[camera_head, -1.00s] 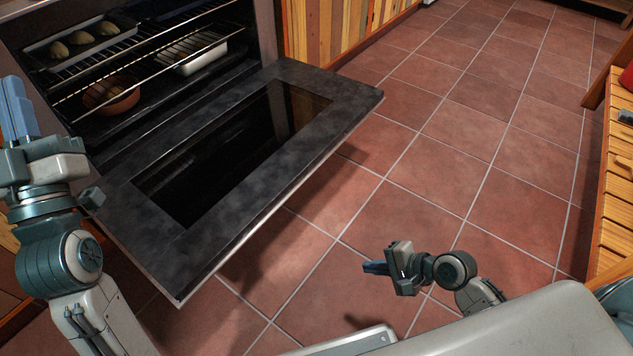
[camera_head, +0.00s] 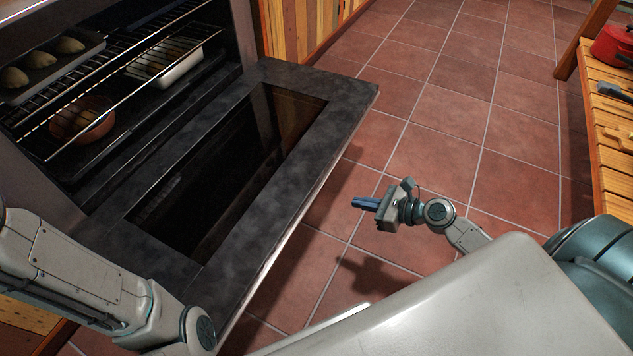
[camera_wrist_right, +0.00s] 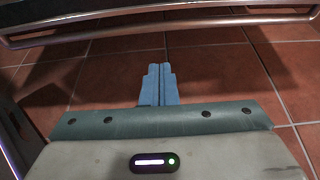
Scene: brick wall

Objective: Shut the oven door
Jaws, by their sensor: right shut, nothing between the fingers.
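The oven door (camera_head: 310,180) hangs wide open, its dark inner face with a glass window turned up. The oven (camera_head: 190,75) shows its open cavity behind it at the upper left. My right gripper (camera_head: 362,203) is shut and empty, to the right of the door's outer edge and apart from it, above the floor. In the right wrist view its closed blue fingers (camera_wrist_right: 158,84) point toward a metal bar (camera_wrist_right: 160,28) crossing the top. My left arm shows at the lower left, over the door's near corner, but its gripper is out of view.
Inside the oven are a tray of rolls (camera_head: 45,65), a white dish (camera_head: 165,60) and a round brown bowl (camera_head: 82,118) on racks. A wooden bench (camera_head: 610,125) with a red pot (camera_head: 615,45) stands at the right. The tiled floor between is clear.

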